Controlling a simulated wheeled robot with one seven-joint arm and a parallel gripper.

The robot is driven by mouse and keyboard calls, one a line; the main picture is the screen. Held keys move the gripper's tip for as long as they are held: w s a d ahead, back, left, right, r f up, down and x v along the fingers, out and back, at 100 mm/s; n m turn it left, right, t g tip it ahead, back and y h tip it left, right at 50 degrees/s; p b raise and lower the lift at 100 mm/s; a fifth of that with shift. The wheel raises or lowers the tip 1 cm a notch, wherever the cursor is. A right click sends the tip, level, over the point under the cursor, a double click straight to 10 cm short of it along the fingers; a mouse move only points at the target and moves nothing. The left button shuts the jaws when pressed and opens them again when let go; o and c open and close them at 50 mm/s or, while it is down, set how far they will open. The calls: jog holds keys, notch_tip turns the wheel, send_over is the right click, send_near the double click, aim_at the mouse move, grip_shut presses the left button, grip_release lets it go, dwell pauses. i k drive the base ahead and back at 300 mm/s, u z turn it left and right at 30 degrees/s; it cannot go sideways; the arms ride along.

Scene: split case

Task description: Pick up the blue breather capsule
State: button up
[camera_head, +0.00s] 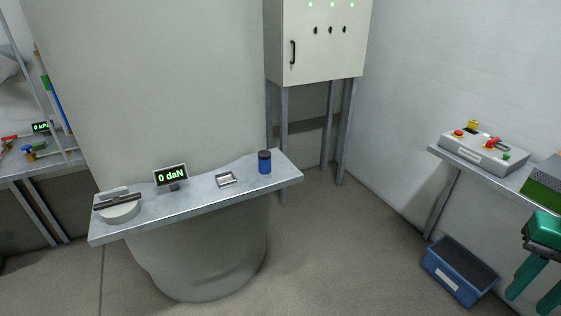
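The blue breather capsule (264,166) is a small blue cylinder with a dark top. It stands upright near the right end of the narrow grey shelf (215,203), which fits around a large pale column. My gripper (529,303) is at the lower right edge of the view, with its two teal fingers pointing down and spread apart. It is open, with nothing visible between the fingers. It is far to the right of the capsule and well apart from it.
On the shelf, left of the capsule, are a small metal tray (218,184), a display reading 0 daN (171,177) and a round device (119,212). A blue crate (451,283) stands on the floor. A control box (480,159) sits on the right bench. The middle floor is clear.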

aim_at(265, 164)
jog(key=z, duration=0.1)
jog(key=i, duration=1)
jog(key=u, duration=0.1)
